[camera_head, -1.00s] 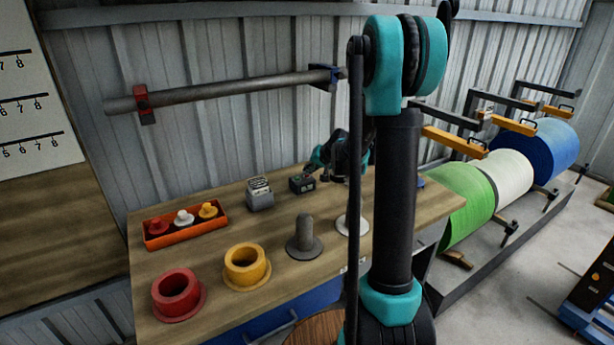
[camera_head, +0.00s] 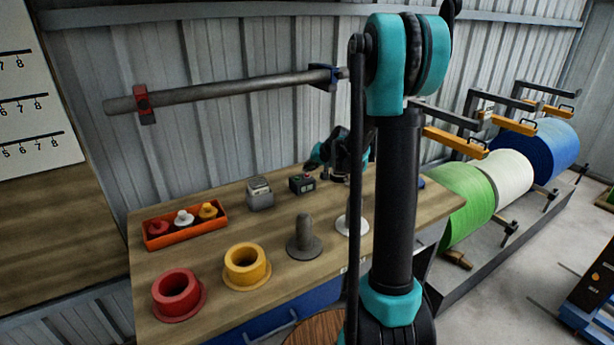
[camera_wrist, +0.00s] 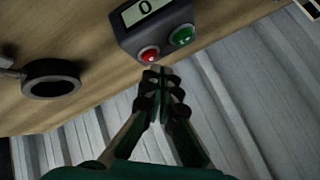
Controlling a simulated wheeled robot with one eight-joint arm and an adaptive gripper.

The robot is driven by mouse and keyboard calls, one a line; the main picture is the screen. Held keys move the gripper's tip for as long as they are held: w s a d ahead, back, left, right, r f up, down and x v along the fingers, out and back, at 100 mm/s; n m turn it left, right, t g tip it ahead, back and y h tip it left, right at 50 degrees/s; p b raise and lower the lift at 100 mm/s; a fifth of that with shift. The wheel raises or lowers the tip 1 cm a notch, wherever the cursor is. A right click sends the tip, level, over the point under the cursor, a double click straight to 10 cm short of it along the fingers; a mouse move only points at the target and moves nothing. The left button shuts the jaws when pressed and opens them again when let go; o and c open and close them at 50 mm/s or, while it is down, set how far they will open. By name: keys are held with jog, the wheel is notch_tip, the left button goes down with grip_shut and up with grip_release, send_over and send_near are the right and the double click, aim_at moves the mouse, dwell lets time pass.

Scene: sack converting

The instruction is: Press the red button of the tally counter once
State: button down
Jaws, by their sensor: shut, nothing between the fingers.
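The tally counter (camera_head: 302,184) is a small dark box on the workbench, with a red and a green button. In the wrist view the counter (camera_wrist: 132,30) shows at the top, its display reading 0. The red button (camera_wrist: 149,54) is on the side nearest my fingers, with the green button (camera_wrist: 181,37) to its right. My gripper (camera_wrist: 160,72) is shut and empty, its fingertips just below the red button in the picture. I cannot tell whether there is contact. In the head view my gripper (camera_head: 325,174) is just right of the counter, partly hidden by my arm.
A grey device (camera_head: 259,194) stands left of the counter. An orange tray (camera_head: 160,242) holds red, white and yellow pieces. Red (camera_head: 178,294) and yellow (camera_head: 246,267) flanged rings and a grey post (camera_head: 304,238) stand in front. The metal wall is close behind.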

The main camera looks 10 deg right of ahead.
aim_at(308, 176)
jog(key=shift+r, duration=0.2)
jog(key=shift+r, duration=2.5)
